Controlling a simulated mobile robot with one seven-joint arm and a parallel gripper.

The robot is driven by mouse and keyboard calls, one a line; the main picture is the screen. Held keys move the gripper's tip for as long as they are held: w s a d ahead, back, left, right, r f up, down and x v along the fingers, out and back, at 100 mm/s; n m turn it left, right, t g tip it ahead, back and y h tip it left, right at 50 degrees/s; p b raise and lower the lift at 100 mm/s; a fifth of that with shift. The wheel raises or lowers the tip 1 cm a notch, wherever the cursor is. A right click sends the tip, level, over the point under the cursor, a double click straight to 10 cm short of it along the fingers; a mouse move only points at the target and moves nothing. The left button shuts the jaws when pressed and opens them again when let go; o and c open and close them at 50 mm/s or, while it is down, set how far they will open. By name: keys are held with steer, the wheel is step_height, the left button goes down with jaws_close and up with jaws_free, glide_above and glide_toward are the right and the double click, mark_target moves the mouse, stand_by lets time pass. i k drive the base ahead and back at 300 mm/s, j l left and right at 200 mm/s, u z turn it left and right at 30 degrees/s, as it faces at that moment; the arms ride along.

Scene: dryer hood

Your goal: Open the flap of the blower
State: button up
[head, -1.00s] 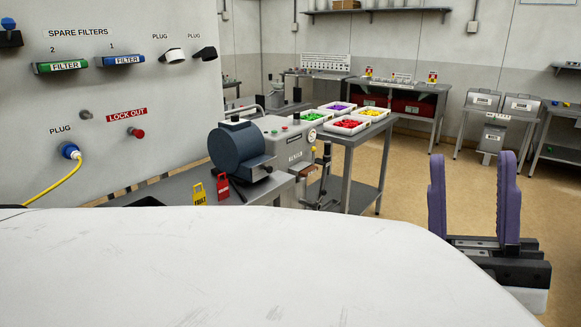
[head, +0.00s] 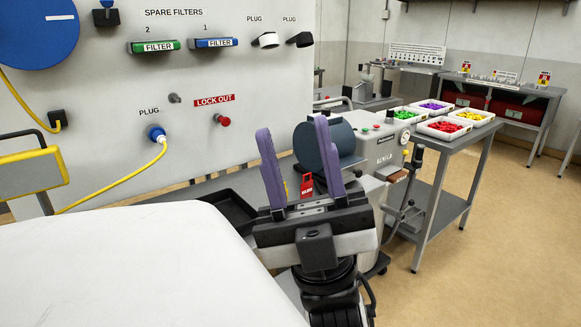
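My gripper (head: 293,130) stands in the middle of the head view with its two purple fingers pointing up. The fingers are apart and nothing shows between them. Behind it is a grey machine (head: 378,140) with a dark blue drum (head: 345,137) on its left side, partly hidden by the right finger. I cannot tell whether this machine is the blower, and no flap can be made out. The gripper overlaps the drum in the picture, but its distance from the machine is unclear.
A white rounded surface (head: 130,265) fills the lower left. The wall panel (head: 90,110) carries filters, plugs and a yellow cable (head: 115,187). A side table (head: 450,150) holds trays of coloured pieces (head: 443,127). Open floor (head: 510,240) lies to the right.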

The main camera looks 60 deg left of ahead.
mark_target(356, 171)
steer(key=u, duration=1.3)
steer(key=i+l, duration=0.15)
steer(key=i, duration=0.3)
steer(key=i+l+u, duration=0.15)
steer(key=i, duration=0.3)
